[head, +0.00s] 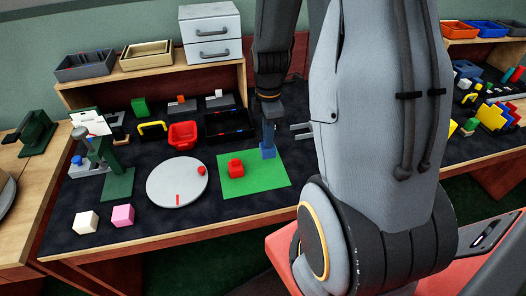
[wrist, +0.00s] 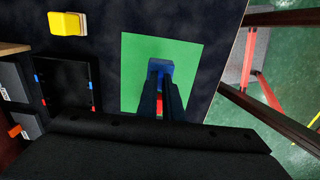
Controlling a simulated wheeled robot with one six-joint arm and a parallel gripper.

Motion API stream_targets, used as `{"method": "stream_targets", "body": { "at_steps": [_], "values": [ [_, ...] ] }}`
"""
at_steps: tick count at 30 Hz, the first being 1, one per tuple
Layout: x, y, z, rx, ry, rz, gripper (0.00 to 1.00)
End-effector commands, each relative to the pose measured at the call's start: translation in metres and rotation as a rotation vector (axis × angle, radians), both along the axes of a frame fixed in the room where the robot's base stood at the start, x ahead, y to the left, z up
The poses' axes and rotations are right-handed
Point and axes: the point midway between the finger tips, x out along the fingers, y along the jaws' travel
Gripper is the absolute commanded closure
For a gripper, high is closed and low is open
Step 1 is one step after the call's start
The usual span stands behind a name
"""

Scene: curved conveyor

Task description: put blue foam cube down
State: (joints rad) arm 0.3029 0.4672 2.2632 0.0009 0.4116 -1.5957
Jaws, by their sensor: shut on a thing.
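The blue foam cube (head: 268,152) is at my gripper's tip, over the right part of the green mat (head: 262,183) in the head view. My gripper (head: 268,138) points down and is shut on it. In the wrist view the blue cube (wrist: 160,68) shows between and beyond the fingertips (wrist: 160,84), with the green mat (wrist: 132,50) around it. I cannot tell whether the cube touches the mat. A red block (head: 236,169) with a smaller piece on top stands on the mat to the left; the fingers mostly hide it in the wrist view.
A white round plate (head: 177,190) with a red ball (head: 201,170) lies left of the mat. A black tray (head: 228,126) and red bin (head: 184,134) stand behind. White (head: 85,222) and pink (head: 122,215) cubes sit at front left. The mat's front part is bare.

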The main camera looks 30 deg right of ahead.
Motion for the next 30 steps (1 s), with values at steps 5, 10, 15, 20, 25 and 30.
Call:
{"method": "stream_targets", "body": {
  "at_steps": [5, 10, 15, 20, 25, 30],
  "values": [
    [0.000, 0.000, -0.017, 0.000, 0.000, 0.000, 1.00],
    [-0.001, 0.000, -0.030, 0.001, 0.002, -0.001, 1.00],
    [-0.001, 0.000, -0.051, 0.001, 0.002, -0.001, 1.00],
    [0.000, 0.000, -0.060, 0.000, -0.001, -0.001, 1.00],
    [0.000, 0.000, -0.060, -0.001, -0.002, -0.001, 1.00],
    [0.000, 0.000, -0.063, 0.000, -0.001, -0.001, 1.00]
  ]
}}
